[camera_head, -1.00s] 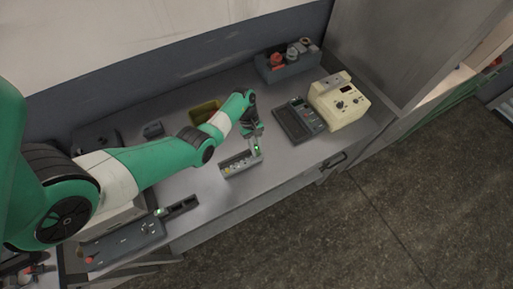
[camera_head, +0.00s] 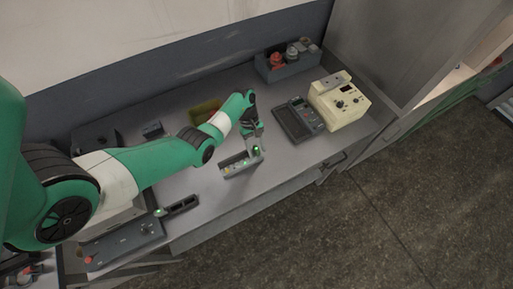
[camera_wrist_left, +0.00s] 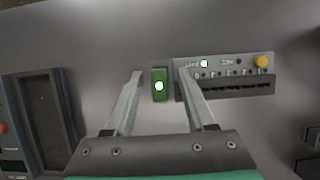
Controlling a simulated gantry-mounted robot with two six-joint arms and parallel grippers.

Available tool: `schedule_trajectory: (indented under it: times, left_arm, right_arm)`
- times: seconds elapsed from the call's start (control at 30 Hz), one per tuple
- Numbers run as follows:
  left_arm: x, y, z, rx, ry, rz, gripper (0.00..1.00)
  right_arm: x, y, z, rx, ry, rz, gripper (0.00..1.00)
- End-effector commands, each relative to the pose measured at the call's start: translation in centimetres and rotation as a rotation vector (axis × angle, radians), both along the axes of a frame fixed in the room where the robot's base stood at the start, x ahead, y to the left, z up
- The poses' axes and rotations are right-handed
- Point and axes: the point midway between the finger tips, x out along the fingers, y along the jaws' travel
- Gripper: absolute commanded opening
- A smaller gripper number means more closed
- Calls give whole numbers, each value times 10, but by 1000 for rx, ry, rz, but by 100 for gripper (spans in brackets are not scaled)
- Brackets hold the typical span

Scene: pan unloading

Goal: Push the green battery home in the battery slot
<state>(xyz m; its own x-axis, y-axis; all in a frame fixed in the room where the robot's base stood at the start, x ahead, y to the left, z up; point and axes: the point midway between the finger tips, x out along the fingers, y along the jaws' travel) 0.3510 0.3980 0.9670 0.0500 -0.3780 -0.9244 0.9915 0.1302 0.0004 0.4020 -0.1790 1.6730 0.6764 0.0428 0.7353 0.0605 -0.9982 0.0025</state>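The green battery (camera_head: 256,150), with a bright white-green spot on its top, stands at the right end of the grey slot unit (camera_head: 231,171) in the head view. In the left wrist view the battery (camera_wrist_left: 159,92) shows between my fingers, just left of the slot unit (camera_wrist_left: 228,74). My left gripper (camera_head: 255,148) is above it, its fingers (camera_wrist_left: 160,72) spread with a gap on each side of the battery. The battery's lower end is hidden, so I cannot tell how deep it sits. My right gripper is in neither view.
A grey bin of parts (camera_head: 287,63) is behind, and a yellow tray (camera_head: 203,112) is behind my forearm. A black slotted piece (camera_head: 181,205) lies at the front left. The front bench edge is close.

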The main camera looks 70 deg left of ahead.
Motion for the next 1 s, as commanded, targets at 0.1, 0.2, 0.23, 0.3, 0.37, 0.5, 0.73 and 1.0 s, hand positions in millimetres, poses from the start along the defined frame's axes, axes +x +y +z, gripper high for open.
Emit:
schedule_trajectory:
  times: [0.1,0.2,0.23,0.3,0.37,0.5,0.73,1.0]
  left_arm:
    - [0,0,0,-1,1,0,57]
    - [0,0,0,-1,0,0,57]
    - [0,0,0,-1,1,0,57]
    - [0,1,2,0,0,0,57]
    - [0,3,7,0,-2,1,57]
    - [-1,12,31,2,-3,2,57]
    - [-3,33,80,2,-3,2,57]
    - [-6,44,107,0,0,0,57]
  right_arm:
    - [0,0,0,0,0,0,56]
    - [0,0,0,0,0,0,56]
    - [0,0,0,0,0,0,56]
    - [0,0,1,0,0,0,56]
    - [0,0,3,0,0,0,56]
    - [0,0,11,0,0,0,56]
    - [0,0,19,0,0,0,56]
    - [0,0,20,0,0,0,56]
